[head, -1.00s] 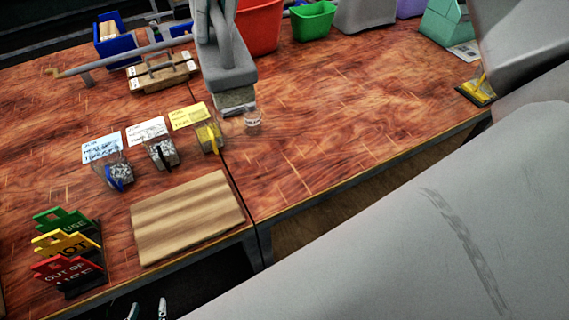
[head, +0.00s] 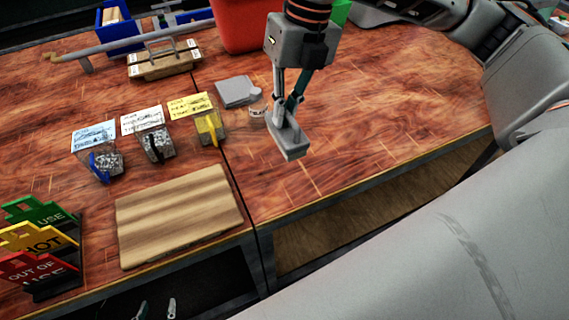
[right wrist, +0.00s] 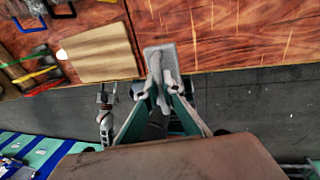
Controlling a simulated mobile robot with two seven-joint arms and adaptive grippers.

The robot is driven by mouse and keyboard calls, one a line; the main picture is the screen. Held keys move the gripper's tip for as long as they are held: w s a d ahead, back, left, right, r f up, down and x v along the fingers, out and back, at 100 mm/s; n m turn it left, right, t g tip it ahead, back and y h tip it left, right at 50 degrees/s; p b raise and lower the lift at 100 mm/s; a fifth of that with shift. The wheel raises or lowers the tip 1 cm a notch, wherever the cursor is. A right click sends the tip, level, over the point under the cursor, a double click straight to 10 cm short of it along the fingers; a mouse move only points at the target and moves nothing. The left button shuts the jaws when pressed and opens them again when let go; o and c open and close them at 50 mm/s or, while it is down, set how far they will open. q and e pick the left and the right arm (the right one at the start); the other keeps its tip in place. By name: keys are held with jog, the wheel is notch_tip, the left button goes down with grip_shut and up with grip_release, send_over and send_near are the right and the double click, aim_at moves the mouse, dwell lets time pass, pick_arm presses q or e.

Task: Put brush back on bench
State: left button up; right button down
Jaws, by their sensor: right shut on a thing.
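The grey brush (head: 290,145) is a flat oblong block, tilted in the head view, in front of the bench (head: 350,140) top. My right gripper (head: 287,108) comes from above and is shut on the brush's upper part. In the right wrist view the brush (right wrist: 158,52) lies between my fingertips (right wrist: 160,85), by the bench's front edge. I cannot tell if it touches the bench; its underside is hidden. My left gripper (head: 155,310) shows only two separated fingertips at the bottom of the head view, open and empty below the bench edge.
A red bin (head: 240,25) is at the back. Bench to the right is clear.

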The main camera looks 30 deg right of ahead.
jog(key=d+x, duration=0.1)
jog(key=x, duration=0.3)
jog(key=d+x, duration=0.1)
jog(key=x, duration=0.4)
jog(key=d+b+x, duration=0.1)
jog(key=x, duration=0.4)
jog(key=shift+s+f, duration=0.1)
jog(key=shift+f, duration=0.15)
jog(key=shift+f, duration=0.1)
jog(key=shift+f, duration=0.15)
jog(key=c, duration=2.2)
grip_release()
